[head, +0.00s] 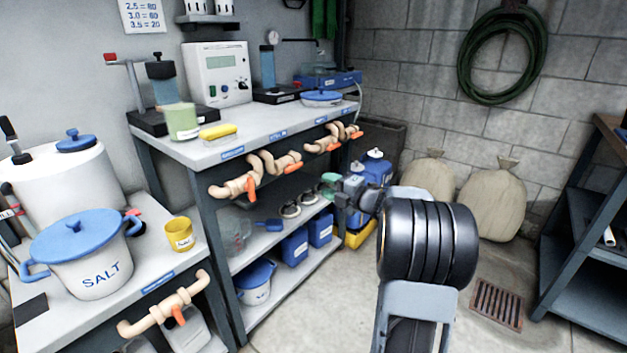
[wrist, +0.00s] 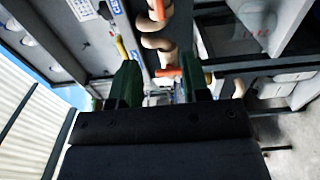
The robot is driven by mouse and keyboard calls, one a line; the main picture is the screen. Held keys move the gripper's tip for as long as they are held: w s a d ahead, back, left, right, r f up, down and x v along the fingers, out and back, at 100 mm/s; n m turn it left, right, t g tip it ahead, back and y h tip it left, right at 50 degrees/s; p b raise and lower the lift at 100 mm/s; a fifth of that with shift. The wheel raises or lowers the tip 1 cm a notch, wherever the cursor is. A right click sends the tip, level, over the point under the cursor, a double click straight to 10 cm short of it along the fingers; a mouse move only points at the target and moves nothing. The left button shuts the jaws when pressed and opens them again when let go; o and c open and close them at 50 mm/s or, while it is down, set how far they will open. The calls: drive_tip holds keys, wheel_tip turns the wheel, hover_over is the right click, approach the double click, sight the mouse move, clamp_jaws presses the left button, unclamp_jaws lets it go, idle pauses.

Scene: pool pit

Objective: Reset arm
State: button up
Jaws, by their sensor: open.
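My gripper (wrist: 161,82) shows in the wrist view as two dark green fingers standing apart, with nothing held between them. In the head view my gripper (head: 330,187) is small and green at the end of my arm, in front of the shelf unit near its right end. My arm reaches forward from the bottom right of the head view. In the wrist view, beige pipes with orange handles (wrist: 172,72) show beyond the fingers. I cannot tell from these frames whether the gripper touches anything.
A shelf unit (head: 222,150) carries lab devices, with pipes (head: 243,188) along its front edge. A SALT pot (head: 85,262) and yellow cup (head: 179,236) stand on the left bench. Blue jugs (head: 376,165) and sacks (head: 493,203) stand at the back. Floor near the drain (head: 497,303) is clear.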

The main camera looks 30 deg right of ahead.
drive_tip(key=shift+r, duration=0.1)
drive_tip(key=s+a+r+m+g+h+p, duration=0.1)
drive_tip(key=s+a+r+m+h+p, duration=0.15)
drive_tip(key=r+m+h+p, duration=0.55)
drive_tip(key=s+a+r+m+g+h+p, duration=0.25)
drive_tip(key=r+m+p, duration=0.45)
drive_tip(key=r+p, duration=0.5)
drive_tip(key=s+a+r+m+g+y+p, duration=0.1)
drive_tip(key=s+a+r+m+g+p, duration=0.1)
drive_tip(key=s+a+m+g+p, duration=0.2)
drive_tip(key=s+a+r+m+g+y+p, duration=0.2)
drive_tip(key=s+a+p, duration=0.8)
drive_tip(key=s, duration=0.6)
drive_tip(key=r+m+g, duration=0.1)
drive_tip(key=m+g, duration=0.1)
drive_tip(key=g, duration=0.1)
drive_tip(key=shift+a+r+p, duration=0.15)
drive_tip(key=shift+a+p, duration=0.05)
drive_tip(key=shift+p, duration=0.15)
